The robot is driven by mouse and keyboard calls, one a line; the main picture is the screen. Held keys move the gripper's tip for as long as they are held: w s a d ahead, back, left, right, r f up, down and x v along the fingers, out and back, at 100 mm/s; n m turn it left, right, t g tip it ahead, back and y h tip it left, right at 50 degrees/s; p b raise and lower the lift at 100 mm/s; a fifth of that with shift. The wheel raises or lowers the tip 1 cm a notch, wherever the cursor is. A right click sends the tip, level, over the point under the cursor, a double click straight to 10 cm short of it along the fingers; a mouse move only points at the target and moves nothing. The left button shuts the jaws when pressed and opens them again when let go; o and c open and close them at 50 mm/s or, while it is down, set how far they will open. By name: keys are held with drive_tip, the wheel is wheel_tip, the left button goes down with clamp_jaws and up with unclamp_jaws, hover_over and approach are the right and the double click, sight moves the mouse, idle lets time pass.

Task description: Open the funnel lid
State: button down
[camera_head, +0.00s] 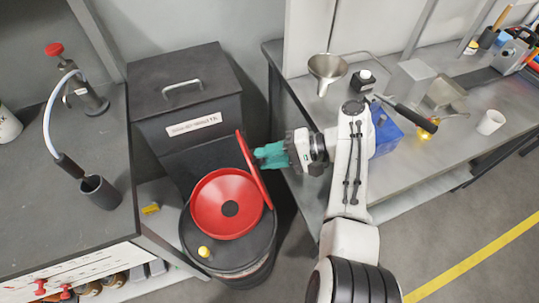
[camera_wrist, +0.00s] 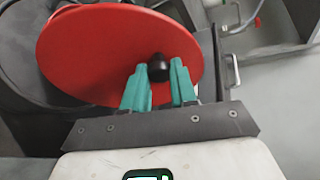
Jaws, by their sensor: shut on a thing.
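The red funnel (camera_head: 205,195) sits on top of a dark drum (camera_head: 192,240), its inside and dark centre hole exposed. Its red lid (camera_head: 251,164) stands steeply tilted at the funnel's right rim, seen nearly edge-on. In the wrist view the lid (camera_wrist: 95,50) is a broad red disc with a black knob (camera_wrist: 158,66). My gripper (camera_head: 260,153) reaches in from the right, at the lid's outer face. Its teal fingers (camera_wrist: 159,76) are shut on the black knob, one on each side. The lid's hinge is not clear.
A dark bin (camera_head: 185,90) with a handle stands behind the drum. A yellow knob (camera_head: 204,252) is on the drum's front. A workbench (camera_head: 480,115) is at right, with a metal funnel (camera_head: 327,68) and a blue box (camera_head: 386,135). Another bench (camera_head: 100,225) is at left.

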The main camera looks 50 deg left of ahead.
drive_tip(key=c, duration=0.9)
unclamp_jaws()
drive_tip(key=shift+r, duration=0.1)
drive_tip(key=s+d+r+p, duration=0.1)
drive_tip(key=s+d+r, duration=0.1)
drive_tip(key=s+r, duration=0.1)
drive_tip(key=s+d+r+p, duration=0.2)
drive_tip(key=s+d+r, duration=0.1)
drive_tip(key=s+r, duration=0.1)
drive_tip(key=s+d+r+p, duration=0.2)
drive_tip(key=s+d+r, duration=0.1)
drive_tip(key=s+r, duration=0.1)
drive_tip(key=shift+s+r, duration=0.2)
drive_tip(key=shift+r, duration=0.7)
